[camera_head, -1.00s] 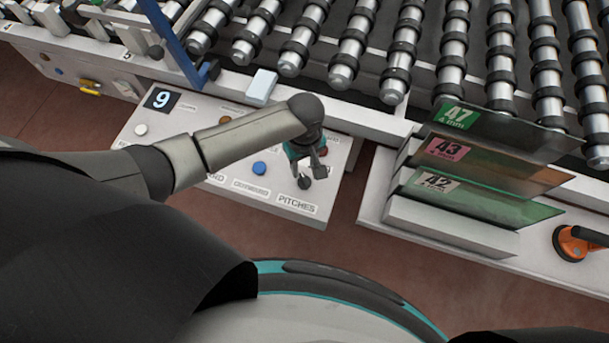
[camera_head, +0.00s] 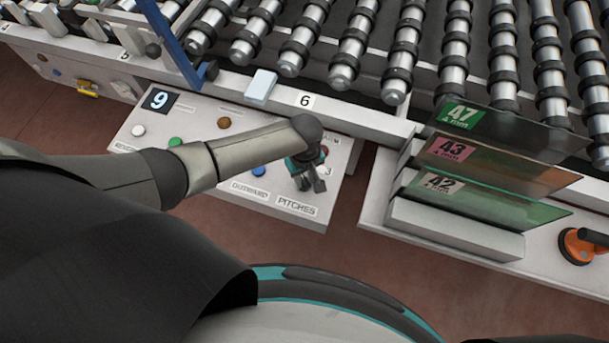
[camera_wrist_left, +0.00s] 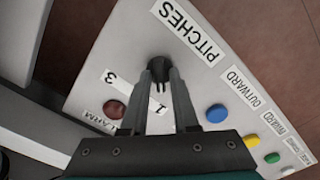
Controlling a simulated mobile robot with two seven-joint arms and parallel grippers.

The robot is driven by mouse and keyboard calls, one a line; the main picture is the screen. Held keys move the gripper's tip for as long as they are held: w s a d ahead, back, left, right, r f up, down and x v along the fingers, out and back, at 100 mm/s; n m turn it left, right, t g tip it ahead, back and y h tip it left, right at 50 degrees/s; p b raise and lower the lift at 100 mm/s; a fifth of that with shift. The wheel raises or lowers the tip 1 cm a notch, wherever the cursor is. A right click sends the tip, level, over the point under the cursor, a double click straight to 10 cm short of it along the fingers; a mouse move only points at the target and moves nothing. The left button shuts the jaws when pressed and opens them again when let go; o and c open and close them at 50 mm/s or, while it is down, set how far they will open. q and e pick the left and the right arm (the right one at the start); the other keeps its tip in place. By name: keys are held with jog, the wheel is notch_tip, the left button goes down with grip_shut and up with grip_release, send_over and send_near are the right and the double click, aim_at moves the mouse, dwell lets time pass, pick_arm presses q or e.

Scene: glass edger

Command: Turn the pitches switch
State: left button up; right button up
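The pitches switch (camera_wrist_left: 159,68) is a small black knob beside the "PITCHES" label (camera_head: 297,207) on the white control panel (camera_head: 135,116). The digits 1 and 3 are printed near it in the left wrist view. My left gripper (camera_head: 311,187) reaches down to the panel's right end. In the left wrist view its two fingers (camera_wrist_left: 162,80) are close together, one on each side of the knob, and appear shut on it. In the head view the fingers hide the knob. My right gripper is not in view.
Blue (camera_wrist_left: 217,113), yellow (camera_wrist_left: 251,140) and green buttons lie along the panel, with a red-brown alarm button (camera_wrist_left: 115,108) by the gripper. A rack of glass sheets (camera_head: 487,160) stands to the right. Rollers (camera_head: 350,60) and a blue bar (camera_head: 168,40) are behind.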

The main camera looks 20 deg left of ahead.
pick_arm(q)
grip_shut()
dwell(0.4)
jog(key=shift+r+m+p, duration=0.1)
jog(key=shift+m+p, duration=0.65)
jog(key=shift+m, duration=0.05)
jog(key=shift+m+p, duration=0.35)
jog(key=shift+m, duration=0.45)
jog(key=m+p, duration=0.1)
jog(key=m, duration=0.4)
jog(key=shift+m, duration=0.4)
